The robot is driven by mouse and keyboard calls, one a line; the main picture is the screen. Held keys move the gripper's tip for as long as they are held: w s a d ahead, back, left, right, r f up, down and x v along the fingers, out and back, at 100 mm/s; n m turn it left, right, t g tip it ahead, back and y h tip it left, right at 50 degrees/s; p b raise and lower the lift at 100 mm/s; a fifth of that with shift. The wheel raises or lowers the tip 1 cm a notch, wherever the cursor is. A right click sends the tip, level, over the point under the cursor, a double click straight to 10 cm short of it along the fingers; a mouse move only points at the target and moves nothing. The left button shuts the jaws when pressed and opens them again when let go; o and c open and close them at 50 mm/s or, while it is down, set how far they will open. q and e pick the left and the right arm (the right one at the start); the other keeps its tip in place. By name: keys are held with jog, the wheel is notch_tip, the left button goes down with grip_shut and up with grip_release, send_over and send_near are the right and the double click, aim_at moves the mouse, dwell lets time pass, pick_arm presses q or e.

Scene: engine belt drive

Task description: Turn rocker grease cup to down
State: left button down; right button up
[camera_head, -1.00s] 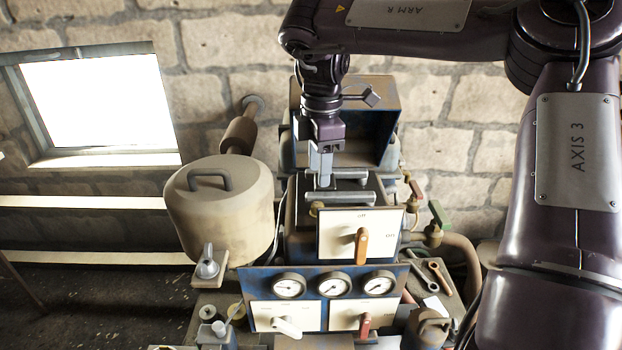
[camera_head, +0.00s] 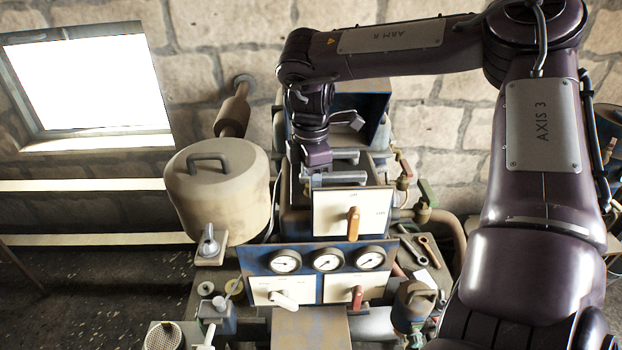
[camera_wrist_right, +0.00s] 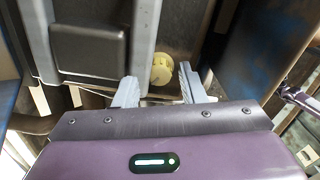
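A small round brass-coloured cap, which looks like the rocker grease cup (camera_wrist_right: 164,68), shows in the right wrist view just beyond my fingertips. It sits beside a long grey bar on the engine top. My right gripper (camera_wrist_right: 158,76) is open, with one finger to each side of the cap in the picture. I cannot tell whether the fingers touch it. In the head view my right gripper (camera_head: 315,178) points down over the engine top, behind the upper white panel, and the cup is hidden there. My left gripper is out of view.
The upper panel (camera_head: 336,222) with an orange lever (camera_head: 353,222) stands in front of the gripper. A large tan tank (camera_head: 218,190) is at the left. Three gauges (camera_head: 327,260) are below. A blue open box (camera_head: 360,110) rises behind. Valves (camera_head: 424,208) are at the right.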

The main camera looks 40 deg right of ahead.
jog(key=shift+d, duration=0.1)
jog(key=c, duration=0.7)
grip_shut()
